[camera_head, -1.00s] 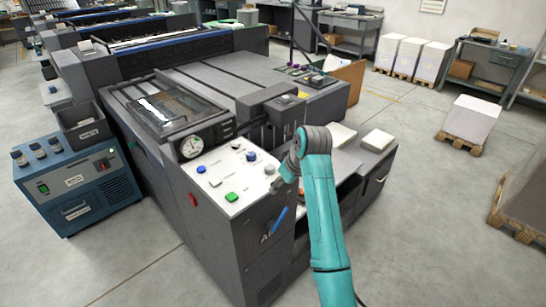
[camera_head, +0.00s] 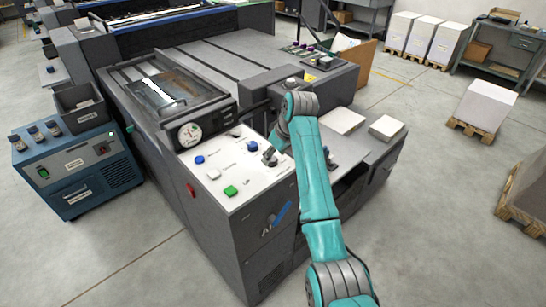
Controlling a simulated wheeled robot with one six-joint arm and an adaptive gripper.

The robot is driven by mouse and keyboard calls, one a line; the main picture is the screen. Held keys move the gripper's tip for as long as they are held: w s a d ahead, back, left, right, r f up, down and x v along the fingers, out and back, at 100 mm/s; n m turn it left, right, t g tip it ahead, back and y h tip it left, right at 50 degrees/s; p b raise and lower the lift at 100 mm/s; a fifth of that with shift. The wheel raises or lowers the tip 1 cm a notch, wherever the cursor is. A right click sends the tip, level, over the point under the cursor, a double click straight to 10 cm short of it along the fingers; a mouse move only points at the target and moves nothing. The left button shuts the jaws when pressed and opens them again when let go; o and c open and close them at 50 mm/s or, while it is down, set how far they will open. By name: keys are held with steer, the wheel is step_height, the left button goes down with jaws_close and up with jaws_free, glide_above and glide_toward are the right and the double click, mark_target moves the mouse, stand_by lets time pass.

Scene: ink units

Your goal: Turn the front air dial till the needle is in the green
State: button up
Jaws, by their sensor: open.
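A round white gauge (camera_head: 190,134) stands at the back left of the white control panel (camera_head: 212,191). It has a dark needle and coloured marks, but the needle's exact reading is too small to tell. A blue round knob (camera_head: 252,146) sits near the panel's right side. My gripper (camera_head: 268,156) is open over the panel's right edge, just right of and slightly nearer than the blue knob. It looks empty, and I cannot tell whether it touches anything. Labels that would mark the front air dial are not readable.
The panel also holds a blue button (camera_head: 199,160), a white button (camera_head: 213,174) and a green button (camera_head: 230,191). A blue unit (camera_head: 75,168) stands at left. Open floor lies in front.

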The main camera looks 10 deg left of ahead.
steer(key=shift+x, duration=0.9)
steer(key=c, duration=1.1)
steer(key=shift+c, duration=0.2)
steer(key=shift+m, duration=0.4)
steer(key=m+t, duration=0.1)
steer(key=m, duration=0.1)
steer(key=shift+s+a+m+h, duration=0.1)
steer(key=shift+m+h, duration=0.3)
steer(key=shift+m+t+h, duration=0.4)
steer(key=shift+m+h, duration=0.3)
steer(key=shift+m, duration=1)
